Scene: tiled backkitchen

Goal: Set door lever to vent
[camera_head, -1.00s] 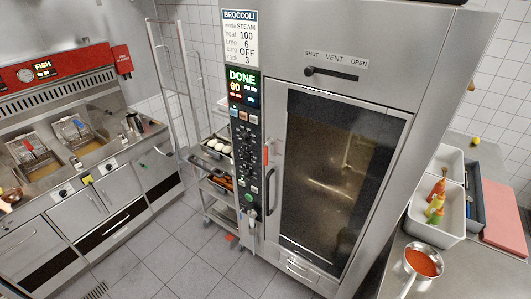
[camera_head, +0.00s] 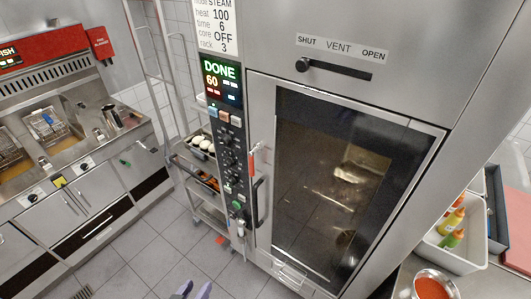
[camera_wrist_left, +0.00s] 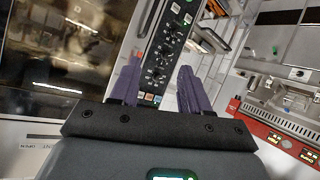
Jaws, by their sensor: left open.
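The steam oven's door (camera_head: 340,185) is closed, with a dark window. Above it is a plate (camera_head: 340,49) marked SHUT, VENT and OPEN. Under the plate lies a dark horizontal bar (camera_head: 345,71), with a round black knob (camera_head: 302,64) at its left end, below SHUT. A small red-gripped lever (camera_head: 251,162) stands upright at the door's left edge, above the black door handle (camera_head: 257,203). My left gripper (camera_head: 195,290) shows only its purple fingertips at the bottom edge, well below the plate. In the left wrist view it (camera_wrist_left: 157,78) is open and empty, facing the control panel. My right gripper is not seen.
The control panel (camera_head: 228,150) reads DONE. A wheeled rack (camera_head: 200,180) with food trays stands left of the oven, beyond it fryers (camera_head: 45,130). At right, a counter holds a white bin (camera_head: 460,250) with bottles and a pan of red sauce (camera_head: 432,287). The floor in front is clear.

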